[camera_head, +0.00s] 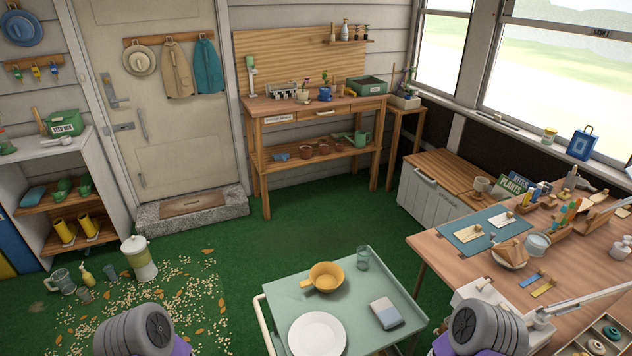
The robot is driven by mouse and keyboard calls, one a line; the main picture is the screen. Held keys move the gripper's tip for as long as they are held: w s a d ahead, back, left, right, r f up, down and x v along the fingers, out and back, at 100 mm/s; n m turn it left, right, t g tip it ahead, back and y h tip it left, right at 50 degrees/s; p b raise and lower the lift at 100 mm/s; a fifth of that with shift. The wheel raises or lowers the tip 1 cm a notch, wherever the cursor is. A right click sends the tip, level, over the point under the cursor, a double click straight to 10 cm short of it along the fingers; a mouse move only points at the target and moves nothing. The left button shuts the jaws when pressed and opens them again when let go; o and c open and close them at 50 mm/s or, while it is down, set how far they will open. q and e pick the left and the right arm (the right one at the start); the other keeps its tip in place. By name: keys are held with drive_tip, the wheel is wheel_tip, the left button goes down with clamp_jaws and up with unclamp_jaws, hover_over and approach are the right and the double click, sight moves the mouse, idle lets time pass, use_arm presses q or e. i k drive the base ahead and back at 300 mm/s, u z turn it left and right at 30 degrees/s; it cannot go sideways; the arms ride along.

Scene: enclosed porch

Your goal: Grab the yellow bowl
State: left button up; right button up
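The yellow bowl (326,276) sits upright on the pale green top of a cart (346,300) in front of me. A small handle sticks out at its left side. My two arms show at the bottom left and bottom right, both apart from the bowl. The fingers of both grippers are outside the picture.
A wooden desk (450,256) with a lamp and craft things stands to the right. A potting bench (318,105) stands at the back. Green floor is clear between bench and cart.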

sight(327, 276)
drive_tip(key=u, duration=1.5)
drive_tip(key=i, duration=3.55)
drive_tip(key=z, duration=4.1)
drive_tip(key=i, duration=0.5)
